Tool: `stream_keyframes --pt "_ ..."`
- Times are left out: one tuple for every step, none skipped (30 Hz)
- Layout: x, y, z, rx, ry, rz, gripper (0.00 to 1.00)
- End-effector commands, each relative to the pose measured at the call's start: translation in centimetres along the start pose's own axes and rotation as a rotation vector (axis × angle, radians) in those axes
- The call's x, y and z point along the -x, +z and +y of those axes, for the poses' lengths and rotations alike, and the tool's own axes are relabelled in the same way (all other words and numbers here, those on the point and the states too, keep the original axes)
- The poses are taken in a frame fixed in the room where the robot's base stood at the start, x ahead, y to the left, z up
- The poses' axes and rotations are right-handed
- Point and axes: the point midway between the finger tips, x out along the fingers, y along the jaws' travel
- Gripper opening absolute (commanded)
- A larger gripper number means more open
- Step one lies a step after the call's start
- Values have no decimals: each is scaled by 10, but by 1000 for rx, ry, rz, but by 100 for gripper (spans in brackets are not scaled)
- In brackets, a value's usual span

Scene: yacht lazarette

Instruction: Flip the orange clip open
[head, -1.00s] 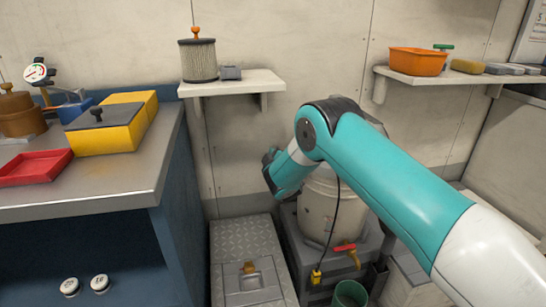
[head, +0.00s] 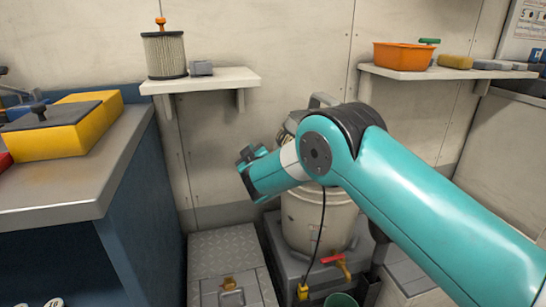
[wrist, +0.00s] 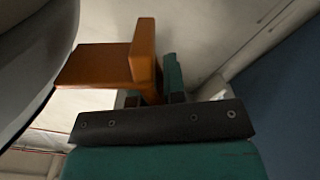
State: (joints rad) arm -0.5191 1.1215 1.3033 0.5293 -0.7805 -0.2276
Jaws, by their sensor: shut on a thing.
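The orange clip (wrist: 100,62) shows in the wrist view as an angular piece with a flat plate and an upright flange. My gripper (wrist: 160,97) is shut on its lower edge, with one teal finger showing to the right of it. The other finger is mostly hidden behind the clip. In the head view my wrist (head: 265,175) is beside the upper left of a pale drum (head: 318,222). The clip and the fingertips cannot be made out there, as my arm blocks that area.
A wall shelf (head: 215,82) with a filter cartridge (head: 164,54) is behind my wrist. The blue workbench (head: 140,195) stands at left. A red-handled valve (head: 333,259) and yellow plug (head: 303,292) are below the drum. A floor hatch (head: 225,250) lies left of it.

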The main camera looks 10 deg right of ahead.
Motion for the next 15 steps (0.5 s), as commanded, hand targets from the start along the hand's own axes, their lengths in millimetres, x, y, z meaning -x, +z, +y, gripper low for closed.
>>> stream_keyframes --pt "1 3 -5 -3 -9 -9 0" --pt "1 3 -5 -3 -9 -9 0" --pt "1 3 -4 -3 -9 -9 0" --pt "1 2 -4 -3 -9 -8 0" --pt "1 2 -5 -3 -9 -8 0" --pt "1 2 -5 -3 -9 -8 0" --pt "1 2 -5 -3 -9 -7 0" --pt "1 2 -5 -3 -9 -7 13" --pt "1 2 -4 -3 -9 -7 23" --pt "1 2 -4 -2 -8 -6 29" --pt "1 1 -4 -2 -8 -5 35" --pt "1 1 -3 -2 -6 -5 35" --pt "1 1 -3 -2 -6 -4 35" --pt "1 1 -2 -2 -5 -4 35" --pt "1 1 -1 -1 -4 -3 35"
